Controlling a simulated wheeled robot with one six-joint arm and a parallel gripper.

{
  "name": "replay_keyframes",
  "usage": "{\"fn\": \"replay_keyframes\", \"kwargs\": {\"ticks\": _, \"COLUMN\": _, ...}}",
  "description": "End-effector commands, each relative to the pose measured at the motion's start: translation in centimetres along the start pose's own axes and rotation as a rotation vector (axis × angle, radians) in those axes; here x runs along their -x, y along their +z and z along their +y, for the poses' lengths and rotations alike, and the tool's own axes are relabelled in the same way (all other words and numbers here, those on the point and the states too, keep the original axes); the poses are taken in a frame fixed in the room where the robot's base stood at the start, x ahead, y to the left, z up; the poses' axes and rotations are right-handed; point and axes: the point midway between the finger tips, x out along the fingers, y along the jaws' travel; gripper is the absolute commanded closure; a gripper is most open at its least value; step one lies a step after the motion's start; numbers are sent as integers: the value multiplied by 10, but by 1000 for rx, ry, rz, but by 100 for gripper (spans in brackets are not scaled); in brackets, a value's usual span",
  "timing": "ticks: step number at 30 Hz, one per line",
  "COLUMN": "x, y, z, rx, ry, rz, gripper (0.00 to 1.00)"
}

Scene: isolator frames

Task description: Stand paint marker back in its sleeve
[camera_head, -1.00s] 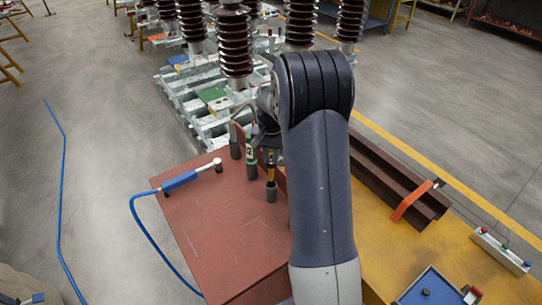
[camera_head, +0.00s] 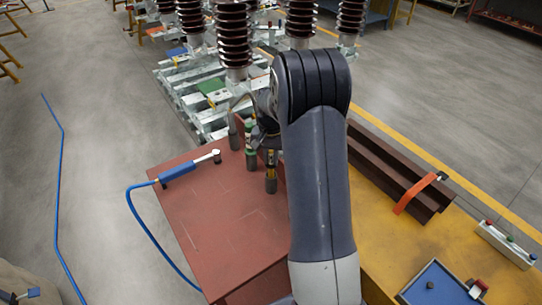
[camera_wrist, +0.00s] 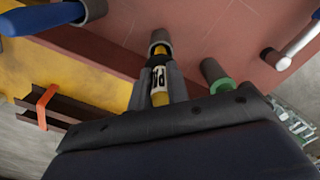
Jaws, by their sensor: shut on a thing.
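The paint marker (camera_wrist: 160,82) is yellow with a black section and a lettered white label. My gripper (camera_wrist: 160,95) is shut on it, with one dark finger on each side. In the head view the marker (camera_head: 270,158) is upright, directly above and in line with this dark sleeve (camera_head: 270,183) on the red table (camera_head: 225,220). My gripper (camera_head: 264,140) is partly hidden by my arm there.
A green marker (camera_head: 250,138) stands in a neighbouring sleeve, close left in the head view. Another dark sleeve (camera_head: 233,138) stands behind it. A blue-handled tool (camera_head: 178,172) with a hose lies at the left table edge. Brown beams (camera_head: 395,175) lie right.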

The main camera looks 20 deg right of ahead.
Motion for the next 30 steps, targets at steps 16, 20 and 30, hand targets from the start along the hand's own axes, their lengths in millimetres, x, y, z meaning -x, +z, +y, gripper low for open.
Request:
{"fn": "replay_keyframes", "kwargs": {"ticks": 16, "x": -30, "y": 0, "z": 0, "rx": 0, "ry": 0, "rz": 1, "gripper": 100}}
{"fn": "replay_keyframes", "kwargs": {"ticks": 20, "x": -36, "y": 0, "z": 0, "rx": 0, "ry": 0, "rz": 1, "gripper": 100}}
{"fn": "replay_keyframes", "kwargs": {"ticks": 30, "x": -50, "y": 0, "z": 0, "rx": 0, "ry": 0, "rz": 0, "gripper": 100}}
